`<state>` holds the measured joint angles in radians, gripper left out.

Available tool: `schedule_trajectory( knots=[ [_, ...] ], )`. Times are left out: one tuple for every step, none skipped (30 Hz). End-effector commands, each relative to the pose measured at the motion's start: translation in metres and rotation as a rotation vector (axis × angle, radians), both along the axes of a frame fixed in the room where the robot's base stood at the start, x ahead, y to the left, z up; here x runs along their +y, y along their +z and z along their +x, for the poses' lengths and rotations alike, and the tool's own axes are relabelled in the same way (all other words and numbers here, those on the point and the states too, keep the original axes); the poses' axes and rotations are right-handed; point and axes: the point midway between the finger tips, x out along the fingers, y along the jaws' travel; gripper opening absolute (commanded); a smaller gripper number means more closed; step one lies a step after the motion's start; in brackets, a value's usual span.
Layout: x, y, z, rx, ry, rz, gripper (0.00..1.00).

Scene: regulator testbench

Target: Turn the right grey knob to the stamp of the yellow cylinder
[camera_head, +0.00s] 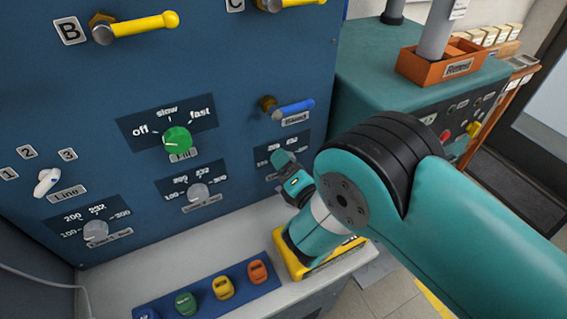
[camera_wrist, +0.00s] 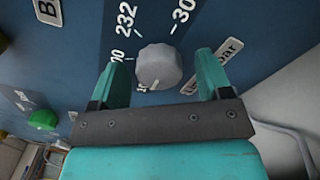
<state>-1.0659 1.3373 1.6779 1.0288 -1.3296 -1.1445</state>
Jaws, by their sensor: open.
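The right grey knob (camera_wrist: 158,67) shows in the wrist view on the blue panel, between the two teal fingers of my gripper (camera_wrist: 161,80). The fingers are open, one on each side, with visible gaps to the knob. Scale marks with "232" and "300" show around it; its pointer is not clear. In the head view my gripper (camera_head: 284,168) is at the panel's right-hand scale plate (camera_head: 292,141) and hides the knob there. I cannot make out a yellow cylinder or its stamp in either view.
Two other grey knobs (camera_head: 197,193) (camera_head: 95,231), a green knob (camera_head: 177,139) and a blue-handled valve (camera_head: 293,108) sit on the panel. A yellow tray or box (camera_head: 297,268) stands on the bench below my arm. A rack (camera_head: 150,311) holds several coloured pieces.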

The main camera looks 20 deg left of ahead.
Motion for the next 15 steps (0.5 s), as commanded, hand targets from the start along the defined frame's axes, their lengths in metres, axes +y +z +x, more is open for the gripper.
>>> schedule_trajectory(
  knots=[
    [-0.0003,-0.0002,0.0,0.0,0.0,0.0,0.67],
    [-0.0003,-0.0002,0.0,0.0,0.0,0.0,0.6],
    [-0.0002,-0.0002,-0.0001,0.0,0.0,0.0,0.51],
    [-0.0001,-0.0001,-0.0002,0.0,0.0,0.0,0.44],
    [0.0,-0.0002,-0.0001,0.0,0.001,0.0,0.37],
    [0.0001,-0.0002,-0.0003,0.0,0.001,0.0,0.28],
    [0.0002,-0.0002,-0.0004,0.0,0.001,0.0,0.22],
    [0.0003,-0.0003,-0.0005,0.0,0.001,0.0,0.22],
    [0.0005,-0.0003,-0.0006,0.0,0.001,0.0,0.22],
    [0.0006,-0.0003,-0.0007,0.001,0.002,0.0,0.22],
    [0.0007,-0.0004,-0.0008,0.001,0.002,0.0,0.22],
    [0.0009,-0.0006,-0.0008,0.004,0.002,0.002,0.22],
    [0.0009,-0.0008,-0.0009,0.005,0.002,0.003,0.22],
    [0.001,-0.0009,-0.001,0.008,0.002,0.006,0.22],
    [0.0011,-0.0012,-0.0012,0.014,0.002,0.01,0.22]
  ],
)
